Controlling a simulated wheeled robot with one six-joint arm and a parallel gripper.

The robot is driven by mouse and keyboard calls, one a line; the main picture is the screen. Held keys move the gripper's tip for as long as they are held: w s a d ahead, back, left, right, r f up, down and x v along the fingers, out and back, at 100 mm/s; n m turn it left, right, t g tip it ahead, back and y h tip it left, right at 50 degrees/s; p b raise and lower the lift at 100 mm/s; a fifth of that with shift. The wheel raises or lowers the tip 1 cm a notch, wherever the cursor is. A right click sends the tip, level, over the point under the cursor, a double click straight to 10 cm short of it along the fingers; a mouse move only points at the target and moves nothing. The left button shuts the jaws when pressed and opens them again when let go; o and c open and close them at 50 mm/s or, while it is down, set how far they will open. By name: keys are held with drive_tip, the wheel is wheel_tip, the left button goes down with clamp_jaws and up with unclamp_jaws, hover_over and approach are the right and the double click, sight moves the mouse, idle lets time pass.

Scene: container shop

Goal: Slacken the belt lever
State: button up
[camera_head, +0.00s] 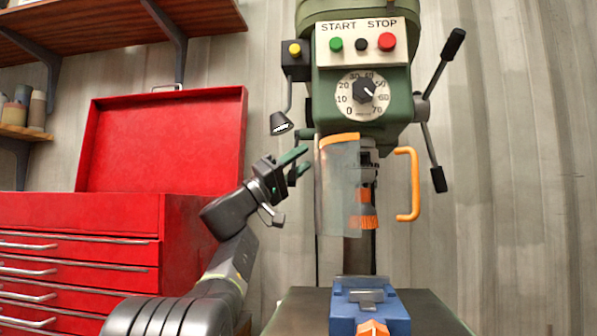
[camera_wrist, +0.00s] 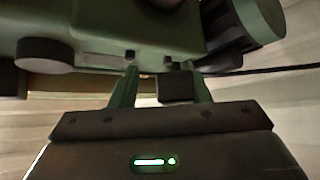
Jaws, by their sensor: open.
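The green drill press (camera_head: 392,130) stands right of the middle in the head view. My gripper (camera_head: 304,160) is just left of its clear guard, below the head, with its green fingers apart. In the wrist view my gripper (camera_wrist: 163,76) is open, its fingers pointing at the underside of the green machine body (camera_wrist: 95,28). A dark block (camera_wrist: 177,88) appears between the fingers, nearer the right one; it may be the end of the belt lever, but I cannot tell. No gripped object shows. I cannot clearly make out the belt lever in the head view.
A red tool chest (camera_head: 180,225) stands to the left. A blue vise (camera_head: 368,298) sits on the drill table (camera_head: 300,312).

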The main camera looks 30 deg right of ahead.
sight(298, 132)
wheel_tip(298, 132, up, 7)
drive_tip(key=p, duration=0.2)
idle(0.3)
